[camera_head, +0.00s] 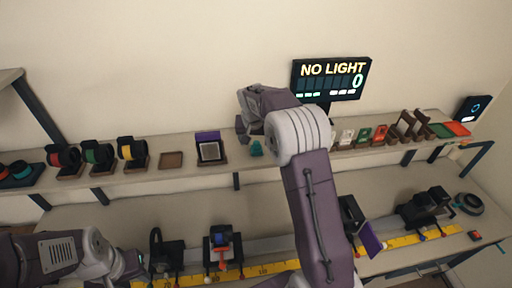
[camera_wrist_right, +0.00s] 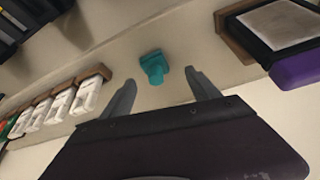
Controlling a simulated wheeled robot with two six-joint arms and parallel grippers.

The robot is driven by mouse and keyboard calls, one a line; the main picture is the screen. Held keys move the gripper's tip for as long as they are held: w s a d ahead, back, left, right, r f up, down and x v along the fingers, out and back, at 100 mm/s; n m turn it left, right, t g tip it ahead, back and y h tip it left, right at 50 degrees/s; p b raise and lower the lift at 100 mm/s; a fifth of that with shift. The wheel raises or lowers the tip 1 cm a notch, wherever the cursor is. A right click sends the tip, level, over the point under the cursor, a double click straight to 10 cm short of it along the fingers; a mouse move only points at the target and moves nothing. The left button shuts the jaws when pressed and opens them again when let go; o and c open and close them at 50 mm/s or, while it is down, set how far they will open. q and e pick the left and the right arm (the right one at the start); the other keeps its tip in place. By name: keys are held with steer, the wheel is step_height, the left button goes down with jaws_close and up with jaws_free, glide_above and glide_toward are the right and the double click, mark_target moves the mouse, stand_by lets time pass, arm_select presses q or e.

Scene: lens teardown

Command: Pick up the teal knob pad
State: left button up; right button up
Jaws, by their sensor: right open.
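The teal knob pad (camera_head: 256,148) sits on the long shelf, just left of my right arm. In the right wrist view the teal knob pad (camera_wrist_right: 153,67) stands on the shelf surface, a little beyond the gap between my fingertips. My right gripper (camera_wrist_right: 162,84) is open and empty, its two grey fingers apart and not touching the pad. In the head view the right hand is above the shelf, its fingers mostly hidden. My left gripper (camera_head: 130,266) is at the lower left, near the yellow ruler; its jaws are too small to read.
A framed panel with a purple edge (camera_head: 210,150) stands left of the pad; it also shows in the right wrist view (camera_wrist_right: 285,30). Several white cards in brown holders (camera_wrist_right: 62,104) stand on the other side. A NO LIGHT display (camera_head: 331,79) stands behind. The lower bench carries a yellow ruler (camera_head: 262,269).

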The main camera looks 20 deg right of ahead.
mark_target(256, 143)
steer(key=f+p, duration=0.1)
steer(key=d+p, duration=0.1)
steer(key=shift+w+d+f+p, duration=0.15)
steer(key=shift+d+f+p, duration=0.05)
steer(key=shift+f+p, duration=0.15)
steer(key=x, duration=0.2)
steer(key=shift+w+f, duration=0.15)
steer(key=shift+f, duration=0.1)
steer(key=shift+w+a+f, duration=0.1)
steer(key=shift+w+f, duration=0.1)
steer(key=shift+w, duration=0.05)
steer(key=shift+s+r, duration=0.15)
steer(key=shift+s, duration=0.1)
steer(key=c, duration=1.4)
steer(key=shift+w, duration=0.1)
